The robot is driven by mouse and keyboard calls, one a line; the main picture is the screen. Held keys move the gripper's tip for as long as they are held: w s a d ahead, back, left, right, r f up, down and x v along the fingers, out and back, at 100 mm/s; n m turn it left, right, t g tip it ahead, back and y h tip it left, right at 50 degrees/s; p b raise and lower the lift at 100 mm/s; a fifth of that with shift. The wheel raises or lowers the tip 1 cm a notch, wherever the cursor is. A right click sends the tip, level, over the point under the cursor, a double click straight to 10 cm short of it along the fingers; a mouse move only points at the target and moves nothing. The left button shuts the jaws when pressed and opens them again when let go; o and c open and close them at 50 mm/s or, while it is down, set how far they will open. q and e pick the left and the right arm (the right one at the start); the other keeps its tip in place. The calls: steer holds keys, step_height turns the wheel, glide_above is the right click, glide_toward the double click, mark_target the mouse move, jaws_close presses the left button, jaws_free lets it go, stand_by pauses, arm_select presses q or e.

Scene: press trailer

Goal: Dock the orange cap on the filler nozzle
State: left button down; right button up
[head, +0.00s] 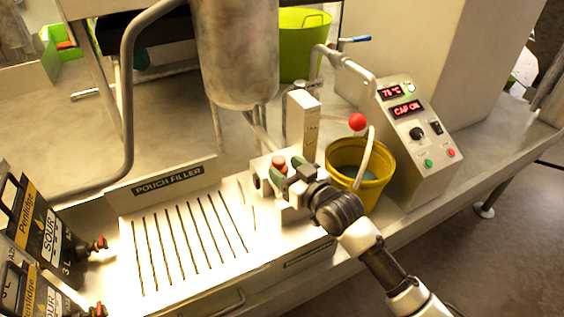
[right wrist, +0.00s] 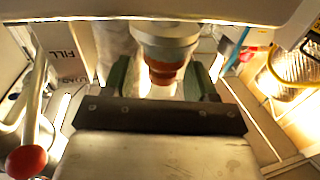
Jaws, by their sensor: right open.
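The orange cap (right wrist: 163,73) is at the end of the round grey filler nozzle (right wrist: 167,40) in the right wrist view. They look in line, but I cannot tell if the cap is fully seated. My right gripper (right wrist: 159,78) is open, with one green finger on each side of the cap, apparently with gaps. In the head view my right gripper (head: 290,174) is at the filler block, and an orange-red round part (head: 279,162) shows beside its fingers. The gripper hides part of the block. My left gripper is out of view.
A yellow bucket (head: 376,192) stands close to the right of my gripper, with a red ball lever (head: 357,122) above it. The control box (head: 413,130) reads "CAP ON". The slotted drain tray (head: 150,257) is clear. Black pouches (head: 40,229) stand at left.

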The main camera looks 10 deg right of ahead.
steer(key=p+v, duration=0.3)
steer(key=v, duration=0.5)
stand_by(0.4)
steer(key=shift+s+f, duration=0.1)
stand_by(0.4)
steer(key=s+d+f+m+g+h, duration=0.1)
steer(key=s+d+f+g+h, duration=0.25)
steer(key=s, duration=0.55)
steer(key=s+d+f+m+g+h, duration=0.2)
steer(key=s+f+g, duration=0.2)
steer(key=s, duration=0.4)
steer(key=s+d+f+m+g+h, duration=0.1)
steer(key=s+d+f+g+h, duration=0.25)
steer(key=s, duration=0.55)
step_height(320, 180, down, 25)
steer(key=s+g, duration=0.1)
steer(key=g, duration=0.1)
steer(key=s+d+f+g, duration=0.1)
steer(key=s+d+f, duration=0.1)
steer(key=s+f, duration=1.4)
